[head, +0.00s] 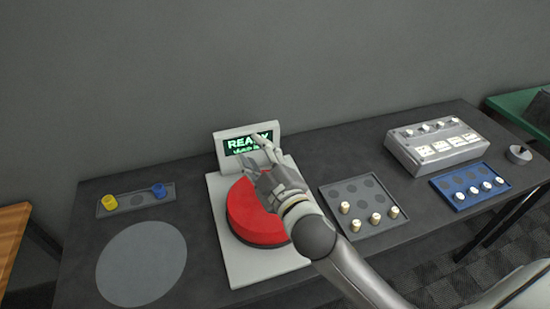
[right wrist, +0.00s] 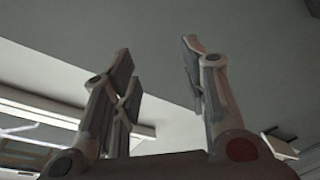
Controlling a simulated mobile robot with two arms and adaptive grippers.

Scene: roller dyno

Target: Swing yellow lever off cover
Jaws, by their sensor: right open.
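A round red cover (head: 255,222) sits on a white base plate (head: 240,265) in the middle of the table. Behind it stands a small display (head: 248,146) with green text reading "READY". My right gripper (head: 262,150) is above the far side of the cover, in front of the display, and hides part of both. In the right wrist view my right gripper (right wrist: 158,55) is open, with nothing between its fingers. I cannot make out a yellow lever; it may be hidden behind my gripper and arm. My left gripper is not in view.
At left, a tray (head: 138,203) holds a yellow piece (head: 109,202) and a blue piece (head: 158,190), behind a grey disc (head: 141,264). At right are a grey tray (head: 345,190) with white pegs, a blue tray (head: 490,197) and a grey box (head: 436,145).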

